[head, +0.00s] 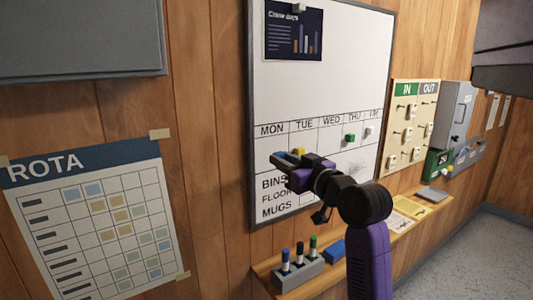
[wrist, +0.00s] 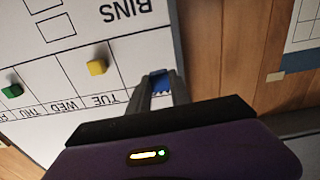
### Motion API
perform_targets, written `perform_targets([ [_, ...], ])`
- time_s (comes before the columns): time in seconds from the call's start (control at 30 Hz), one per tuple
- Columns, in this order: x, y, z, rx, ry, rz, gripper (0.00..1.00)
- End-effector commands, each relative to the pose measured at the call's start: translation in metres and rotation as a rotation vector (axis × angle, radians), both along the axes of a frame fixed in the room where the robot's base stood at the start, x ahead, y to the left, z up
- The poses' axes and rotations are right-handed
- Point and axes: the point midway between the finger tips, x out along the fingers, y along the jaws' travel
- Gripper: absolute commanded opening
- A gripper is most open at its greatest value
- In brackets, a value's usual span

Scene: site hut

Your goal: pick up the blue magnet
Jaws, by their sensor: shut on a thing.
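The blue magnet (wrist: 160,79) is between the two fingers of my gripper (wrist: 160,86) in the wrist view. The fingers are shut on it, and they cover its sides. It is at the MON end of the whiteboard (head: 335,85); I cannot tell whether it still touches the board. In the head view my gripper (head: 283,160) is in front of the board's lower left, over the MON column, and the blue magnet is hard to make out there.
A yellow magnet (wrist: 97,67) is on the board beside my gripper, and a green magnet (wrist: 12,91) is farther along. A white magnet (head: 370,131) is to the right. Below, a ledge (head: 395,238) carries a marker holder (head: 298,275) and a blue block (head: 335,250).

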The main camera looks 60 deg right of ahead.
Motion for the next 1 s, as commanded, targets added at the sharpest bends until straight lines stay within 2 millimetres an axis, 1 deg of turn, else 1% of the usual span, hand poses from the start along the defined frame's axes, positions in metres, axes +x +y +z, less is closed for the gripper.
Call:
perform_targets([
  [0.7,-0.029,0.017,0.020,0.001,0.001,-0.002,0.00],
  [1.0,-0.031,0.019,0.021,0.001,0.001,0.000,0.00],
])
